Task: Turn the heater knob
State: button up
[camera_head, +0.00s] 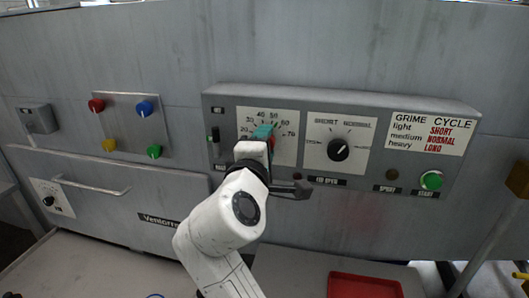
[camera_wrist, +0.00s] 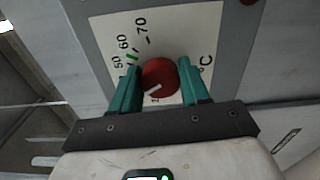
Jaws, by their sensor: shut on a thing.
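The heater knob (camera_wrist: 160,76) is red and round, with a white pointer line toward the lower left in the wrist view. It sits on a white temperature dial plate (camera_head: 285,147) marked up to 70, with a °C sign. A green mark lies near 60 in the wrist view. My gripper (camera_wrist: 159,67) has teal fingers on both sides of the knob and is shut on it. In the head view my gripper (camera_head: 263,132) covers most of the knob and the lower left of the dial.
Right of the dial is a black selector knob (camera_head: 338,150), then a green start button (camera_head: 431,180). A slider switch (camera_head: 215,138) is close on the left. Colored knobs (camera_head: 126,125) are farther left. A red tray (camera_head: 364,285) lies below right.

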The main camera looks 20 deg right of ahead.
jog(key=shift+f+m+b, duration=0.15)
jog(key=shift+m+b, duration=1.25)
jog(key=shift+m, duration=0.5)
jog(key=shift+f+m+b, duration=0.15)
jog(key=shift+m+b, duration=1.25)
jog(key=shift+m, duration=0.5)
jog(key=shift+f+m+b, duration=0.15)
jog(key=shift+m+b, duration=1.25)
jog(key=shift+m, duration=0.8)
jog(key=o, duration=1)
jog(key=shift+r, duration=0.15)
jog(key=shift+a, duration=0.1)
jog(key=b+v, duration=0.1)
jog(key=v, duration=0.9)
jog(key=shift+s+a, duration=0.15)
jog(key=shift+s, duration=0.15)
